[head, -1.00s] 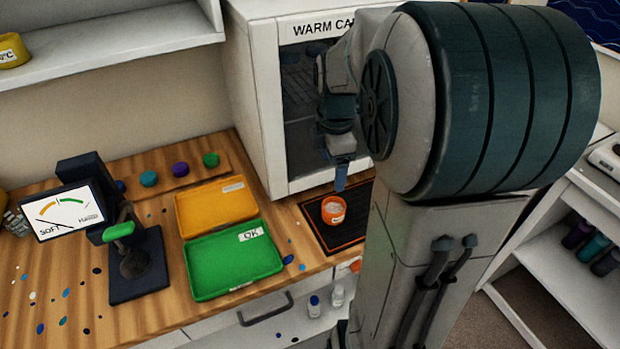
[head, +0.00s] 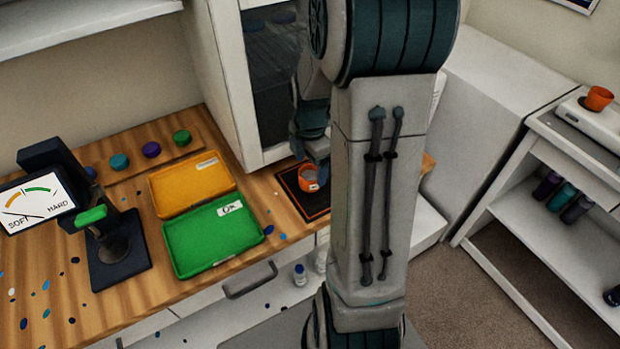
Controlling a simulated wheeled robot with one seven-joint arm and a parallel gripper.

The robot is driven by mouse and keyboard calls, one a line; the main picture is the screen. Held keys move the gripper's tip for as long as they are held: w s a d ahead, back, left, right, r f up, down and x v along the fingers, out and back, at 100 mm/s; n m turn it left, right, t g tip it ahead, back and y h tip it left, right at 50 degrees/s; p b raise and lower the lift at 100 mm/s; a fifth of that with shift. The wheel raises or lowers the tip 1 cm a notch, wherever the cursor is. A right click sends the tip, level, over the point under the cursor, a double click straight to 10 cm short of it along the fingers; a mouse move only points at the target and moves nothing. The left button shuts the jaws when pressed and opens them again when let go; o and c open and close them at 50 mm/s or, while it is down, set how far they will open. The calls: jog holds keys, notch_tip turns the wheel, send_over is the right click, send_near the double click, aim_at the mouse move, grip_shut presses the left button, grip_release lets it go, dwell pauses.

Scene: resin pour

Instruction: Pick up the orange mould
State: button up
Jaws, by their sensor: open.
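An orange mould (head: 307,181), a small round cup with a pale label on its side, stands upright on a black mat (head: 322,208) with an orange border. My gripper (head: 318,161) is open and right at the mould, over its upper right side. My arm hides part of the mat and the mould's right side. I cannot tell whether the fingers touch the mould or stand around it.
Another orange cup (head: 599,97) sits on a white device on the right-hand cart. A white cabinet (head: 222,85) stands behind the mat. A green tray (head: 190,262) marked OK, a yellow tray (head: 160,205) and a gauge press (head: 118,262) stand to the left.

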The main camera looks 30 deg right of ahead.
aim_at(310, 175)
jog(key=shift+s+a+f, duration=0.1)
jog(key=shift+f, duration=0.9)
jog(key=shift+s+a+f, duration=0.1)
jog(key=shift+f, duration=0.85)
jog(key=c, duration=1.1)
jog(key=shift+r, duration=0.15)
jog(key=shift+d+r, duration=0.1)
jog(key=shift+r, duration=0.45)
notch_tip(310, 175, up, 3)
jog(key=shift+f, duration=0.15)
jog(key=s+d+r+b, duration=0.1)
jog(key=s+d+r, duration=0.4)
jog(key=d, duration=0.5)
notch_tip(310, 175, up, 2)
jog(key=shift+s, duration=0.3)
jog(key=shift+d, duration=0.1)
